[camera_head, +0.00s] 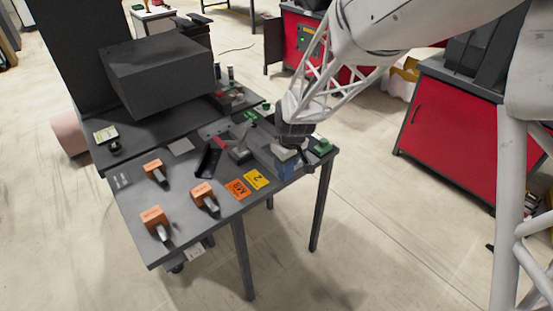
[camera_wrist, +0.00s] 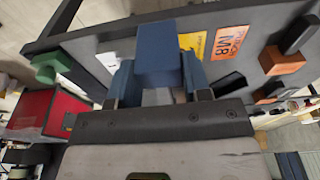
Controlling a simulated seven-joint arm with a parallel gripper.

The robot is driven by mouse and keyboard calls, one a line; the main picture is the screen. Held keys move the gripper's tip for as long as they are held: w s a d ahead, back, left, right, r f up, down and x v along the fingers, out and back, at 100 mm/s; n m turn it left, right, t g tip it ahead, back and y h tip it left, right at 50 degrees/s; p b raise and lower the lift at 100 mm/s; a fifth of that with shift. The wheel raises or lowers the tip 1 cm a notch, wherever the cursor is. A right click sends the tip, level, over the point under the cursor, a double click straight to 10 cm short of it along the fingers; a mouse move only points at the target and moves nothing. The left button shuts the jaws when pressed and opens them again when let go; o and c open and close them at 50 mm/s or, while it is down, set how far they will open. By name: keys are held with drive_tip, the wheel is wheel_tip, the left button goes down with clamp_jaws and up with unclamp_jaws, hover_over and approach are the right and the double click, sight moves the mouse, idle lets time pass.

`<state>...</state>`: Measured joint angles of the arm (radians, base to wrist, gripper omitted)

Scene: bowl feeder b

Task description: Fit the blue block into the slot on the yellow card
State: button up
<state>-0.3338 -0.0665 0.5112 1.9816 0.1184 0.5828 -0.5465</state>
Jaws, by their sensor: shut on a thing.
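My gripper (camera_head: 286,161) is shut on the blue block (camera_wrist: 158,48), which sits between the two blue-grey fingers. In the head view the blue block (camera_head: 286,172) shows below the gripper, near the right end of the table. I cannot tell whether it touches the tabletop. The yellow card (camera_head: 257,179) lies flat just left of the block. In the wrist view the yellow card (camera_wrist: 191,42) is partly hidden behind the block and a finger. The slot cannot be made out.
An orange card (camera_head: 237,189) lies beside the yellow one. Several orange-topped blocks (camera_head: 204,194) stand at the left, with a black tray (camera_head: 208,159) behind. A green piece (camera_head: 322,147) lies near the table's right corner. The front of the table (camera_head: 190,231) has bare room.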

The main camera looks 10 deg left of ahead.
drive_tip(key=shift+s+d, duration=0.45)
drive_tip(key=shift+s, duration=0.05)
drive_tip(key=shift+w, duration=0.1)
drive_tip(key=w+a, duration=0.2)
drive_tip(key=w, duration=0.5)
drive_tip(key=w+a+f, duration=0.1)
drive_tip(key=w+a, duration=0.2)
drive_tip(key=w, duration=0.4)
drive_tip(key=shift+f, duration=0.2)
drive_tip(key=shift+w, duration=0.15)
drive_tip(key=shift+w+a+f, duration=0.15)
drive_tip(key=shift+w+f, duration=0.2)
drive_tip(key=shift+f, duration=1.45)
drive_tip(key=shift+f, duration=0.15)
